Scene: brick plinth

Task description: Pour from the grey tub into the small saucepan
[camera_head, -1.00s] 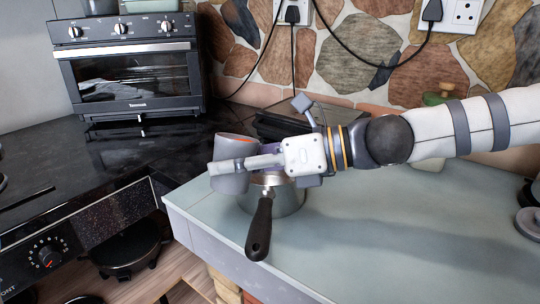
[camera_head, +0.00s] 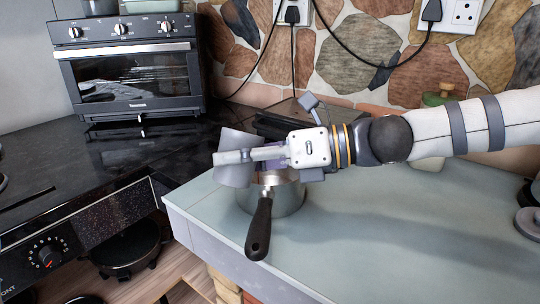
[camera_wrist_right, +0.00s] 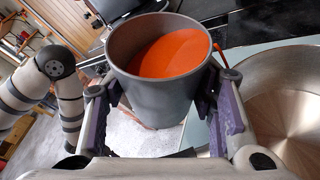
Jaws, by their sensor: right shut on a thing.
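The grey tub (camera_head: 233,150) is held by my right gripper (camera_head: 244,156) just above and left of the small saucepan (camera_head: 286,197). In the right wrist view the fingers are shut on both sides of the tub (camera_wrist_right: 160,105), which holds orange-red contents. The tub is tilted, and a thin orange streak shows at its rim on the saucepan side. The saucepan (camera_wrist_right: 290,125) stands right of the tub there; its visible inside is bare metal. The arm hides part of the saucepan in the head view. My left gripper is not in view.
The saucepan's dark handle (camera_head: 259,230) points toward the near counter edge. A toaster oven (camera_head: 135,70) stands at the back left. Black cables (camera_head: 350,45) hang along the stone wall.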

